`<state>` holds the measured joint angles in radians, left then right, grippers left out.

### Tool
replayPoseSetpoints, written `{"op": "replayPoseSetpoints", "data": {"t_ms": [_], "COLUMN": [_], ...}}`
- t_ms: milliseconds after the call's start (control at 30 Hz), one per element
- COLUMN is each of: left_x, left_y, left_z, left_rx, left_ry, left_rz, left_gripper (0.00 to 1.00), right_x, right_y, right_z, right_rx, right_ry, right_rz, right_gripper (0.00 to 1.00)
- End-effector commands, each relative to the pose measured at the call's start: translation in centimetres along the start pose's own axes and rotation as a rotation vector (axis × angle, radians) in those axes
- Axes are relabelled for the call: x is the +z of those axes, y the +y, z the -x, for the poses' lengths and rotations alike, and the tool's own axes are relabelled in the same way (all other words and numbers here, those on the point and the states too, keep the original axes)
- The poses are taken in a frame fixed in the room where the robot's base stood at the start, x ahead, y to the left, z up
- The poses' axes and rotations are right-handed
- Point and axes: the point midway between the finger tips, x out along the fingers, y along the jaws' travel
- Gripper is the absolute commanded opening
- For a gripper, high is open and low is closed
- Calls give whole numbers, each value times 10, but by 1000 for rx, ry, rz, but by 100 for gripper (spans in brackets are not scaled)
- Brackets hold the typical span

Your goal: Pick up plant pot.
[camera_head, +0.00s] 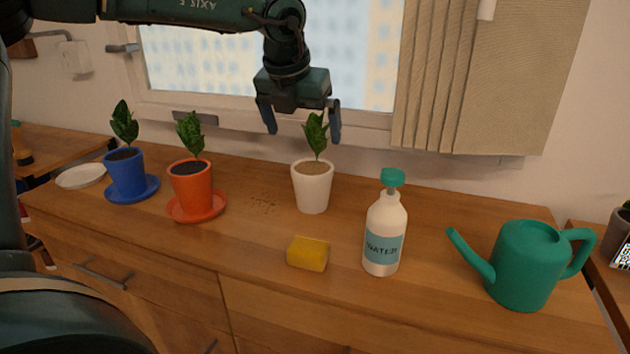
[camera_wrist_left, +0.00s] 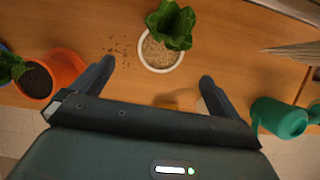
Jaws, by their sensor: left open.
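A white plant pot (camera_head: 312,188) with a green leafy plant stands upright on the wooden counter, near the middle of the head view. In the left wrist view the white pot (camera_wrist_left: 161,64) shows from above, filled with light brown soil. My left gripper (camera_head: 305,132) is open and empty, above the pot. Its fingers appear on either side of the plant's top in the head view. In the left wrist view the pot lies ahead of and between the two fingers (camera_wrist_left: 156,74). My right gripper is not in view.
An orange pot (camera_head: 190,188) and a blue pot (camera_head: 125,176) stand on saucers to the left. A yellow sponge (camera_head: 308,254), a water bottle (camera_head: 384,238) and a green watering can (camera_head: 526,266) stand in front and right. Loose soil (camera_head: 263,203) lies beside the white pot.

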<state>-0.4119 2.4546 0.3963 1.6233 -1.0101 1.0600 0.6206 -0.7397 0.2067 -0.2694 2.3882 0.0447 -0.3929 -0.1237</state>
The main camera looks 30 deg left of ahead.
Motion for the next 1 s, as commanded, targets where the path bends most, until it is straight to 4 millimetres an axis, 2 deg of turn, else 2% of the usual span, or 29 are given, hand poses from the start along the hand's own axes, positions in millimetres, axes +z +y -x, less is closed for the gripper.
{"op": "replayPoseSetpoints", "data": {"t_ms": [33, 100, 367, 633, 767, 967, 1000], "left_x": [-1, 0, 0, 3, 4, 4, 4], "left_y": [0, 0, -1, -3, -3, -3, -3], "left_z": [-12, -23, -43, -82, -88, -88, -88], "left_rx": [-1, -1, -3, -3, -4, -4, -4], "left_ry": [4, 2, 1, 2, -1, -1, -1], "left_rz": [1, 1, 2, 2, 3, 3, 3], "left_gripper": [100, 100, 100, 100, 100, 100, 97], "right_x": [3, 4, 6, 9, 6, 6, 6], "right_y": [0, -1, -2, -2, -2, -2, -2], "right_z": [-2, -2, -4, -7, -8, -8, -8], "right_rx": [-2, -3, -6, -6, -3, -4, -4], "right_ry": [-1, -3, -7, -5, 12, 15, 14], "right_rz": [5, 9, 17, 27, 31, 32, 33], "right_gripper": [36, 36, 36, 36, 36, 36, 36]}}
